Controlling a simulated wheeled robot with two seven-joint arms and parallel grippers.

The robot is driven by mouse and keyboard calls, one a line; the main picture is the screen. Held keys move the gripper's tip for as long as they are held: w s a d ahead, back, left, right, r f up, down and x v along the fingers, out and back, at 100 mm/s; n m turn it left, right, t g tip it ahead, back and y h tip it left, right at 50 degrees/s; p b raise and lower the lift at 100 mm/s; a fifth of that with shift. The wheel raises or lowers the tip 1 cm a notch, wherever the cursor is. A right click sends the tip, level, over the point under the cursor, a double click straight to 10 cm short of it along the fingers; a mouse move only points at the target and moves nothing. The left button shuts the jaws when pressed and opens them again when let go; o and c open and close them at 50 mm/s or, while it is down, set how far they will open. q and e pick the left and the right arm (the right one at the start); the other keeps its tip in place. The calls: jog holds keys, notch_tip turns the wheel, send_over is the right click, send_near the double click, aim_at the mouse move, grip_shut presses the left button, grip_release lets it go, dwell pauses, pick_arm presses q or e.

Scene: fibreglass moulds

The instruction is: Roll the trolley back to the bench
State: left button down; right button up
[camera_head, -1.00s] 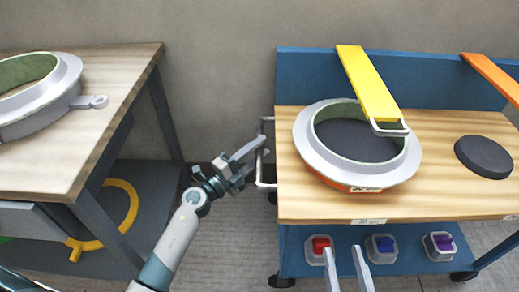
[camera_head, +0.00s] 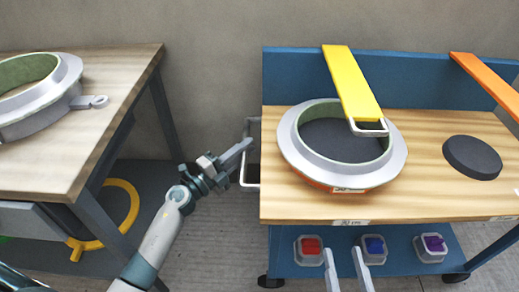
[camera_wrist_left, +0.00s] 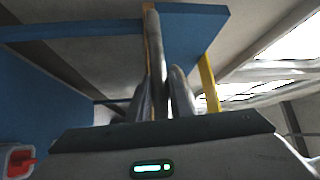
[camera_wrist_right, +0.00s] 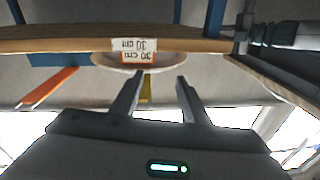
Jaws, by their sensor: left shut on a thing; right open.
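The trolley (camera_head: 420,205) is blue with a pale wooden top and stands at the right in the head view. A white-framed handle (camera_head: 251,186) sticks out from its left side. My left gripper (camera_head: 240,152) is shut on this handle; the left wrist view shows its fingers (camera_wrist_left: 160,100) close together around a bar. The bench (camera_head: 110,65), with a wooden top and dark legs, stands at the left, with a gap of floor between it and the trolley. My right gripper (camera_head: 346,268) is open and empty in front of the trolley, also seen in the right wrist view (camera_wrist_right: 152,90).
A grey ring mould (camera_head: 285,150) with a 30 cm label, a dark disc (camera_head: 472,157), a yellow bar (camera_head: 350,80) and an orange bar (camera_head: 488,80) are on the trolley. Several small colored boxes sit on its lower shelf. Another ring mould (camera_head: 70,85) is on the bench.

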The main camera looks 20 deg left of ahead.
pick_arm(q)
jog(key=a, duration=0.1)
jog(key=s+a, duration=0.1)
jog(key=a, duration=0.2)
jog(key=shift+s+a, duration=0.25)
jog(key=shift+a, duration=0.1)
jog(key=c, duration=1.6)
grip_release()
jog(key=shift+v, duration=3.75)
